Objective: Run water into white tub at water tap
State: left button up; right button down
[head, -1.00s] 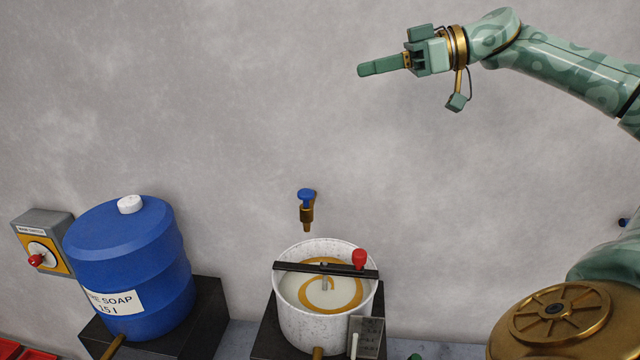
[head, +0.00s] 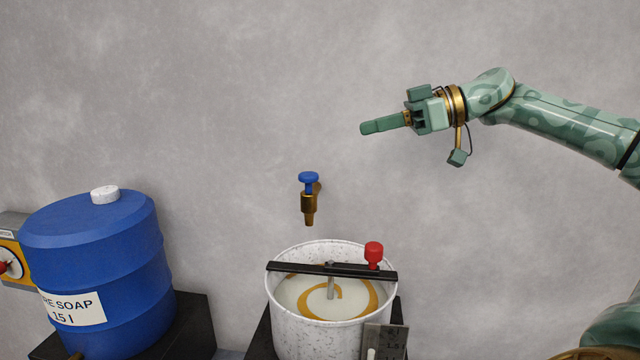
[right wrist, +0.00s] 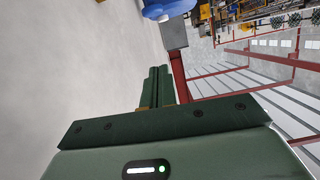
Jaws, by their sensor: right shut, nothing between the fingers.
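The water tap (head: 308,205) is brass with a blue knob on top and sticks out of the grey wall. The white tub (head: 320,330) is speckled and stands below the tap. It holds a whitish content with an ochre swirl, and a dark bar (head: 300,268) with a red knob (head: 374,254) crosses its rim. No water stream shows from the tap. My right gripper (head: 366,128) is shut and empty, above and to the right of the tap, pointing left. Its closed fingers also show in the right wrist view (right wrist: 158,85). My left gripper is not in view.
A blue soap barrel (head: 100,270) with a white cap stands on a black block to the left. A yellow and grey switch box (head: 10,262) is at the left edge. A small grey plate (head: 386,341) is at the tub's front. The wall around the tap is clear.

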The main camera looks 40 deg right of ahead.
jog(key=shift+d, duration=0.15)
jog(key=p, duration=0.6)
send_over(315, 174)
jog(key=s, duration=0.1)
jog(key=f, duration=0.3)
jog(key=f+b, duration=0.1)
jog(key=f, duration=0.1)
jog(key=f+b, duration=0.1)
jog(key=f, duration=0.1)
jog(key=shift+d, duration=0.4)
jog(key=shift+f+b, duration=0.6)
jog(key=shift+f, duration=0.25)
jog(key=shift+a+f, duration=0.1)
jog(key=shift+f, duration=0.05)
